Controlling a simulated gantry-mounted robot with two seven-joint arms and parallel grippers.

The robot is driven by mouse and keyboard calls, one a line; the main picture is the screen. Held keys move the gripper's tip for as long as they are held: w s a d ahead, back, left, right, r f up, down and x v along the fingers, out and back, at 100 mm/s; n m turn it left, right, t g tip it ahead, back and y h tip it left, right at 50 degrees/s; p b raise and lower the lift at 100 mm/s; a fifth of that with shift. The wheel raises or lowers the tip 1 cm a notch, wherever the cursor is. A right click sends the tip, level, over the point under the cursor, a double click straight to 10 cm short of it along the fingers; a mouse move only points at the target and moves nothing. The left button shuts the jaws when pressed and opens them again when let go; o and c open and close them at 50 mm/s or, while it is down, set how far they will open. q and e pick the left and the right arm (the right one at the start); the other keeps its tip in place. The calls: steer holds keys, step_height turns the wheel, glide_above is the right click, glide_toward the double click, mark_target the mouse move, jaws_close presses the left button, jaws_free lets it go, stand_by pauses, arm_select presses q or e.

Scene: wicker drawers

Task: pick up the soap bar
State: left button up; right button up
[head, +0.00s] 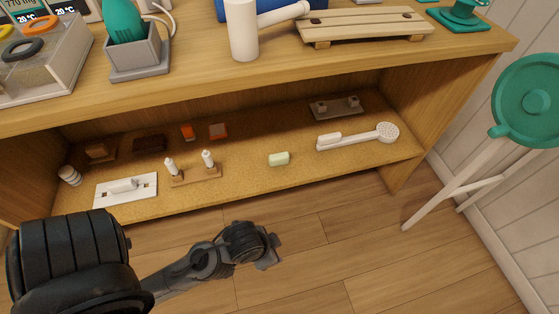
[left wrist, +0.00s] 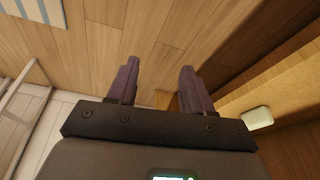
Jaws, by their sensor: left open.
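The soap bar (head: 279,159) is a small pale green-cream block lying on the lower shelf, near its front edge and right of the middle. In the left wrist view the soap bar (left wrist: 257,118) shows at the right, outside the space between the fingers. My left gripper (head: 271,252) is in front of the shelf, over the floor and nearer the camera than the soap. In the left wrist view my left gripper (left wrist: 159,68) has its two dark fingers apart with nothing between them. My right gripper is in neither view.
The wooden shelf (head: 240,185) lies under an overhanging top board (head: 330,65). A white brush (head: 360,137) lies right of the soap. A candle holder (head: 195,174) and white tray (head: 125,190) stand left. A green stool (head: 540,100) is at the right.

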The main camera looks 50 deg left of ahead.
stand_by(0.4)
arm_select(q)
steer(key=o, duration=0.9)
steer(key=shift+f, duration=0.1)
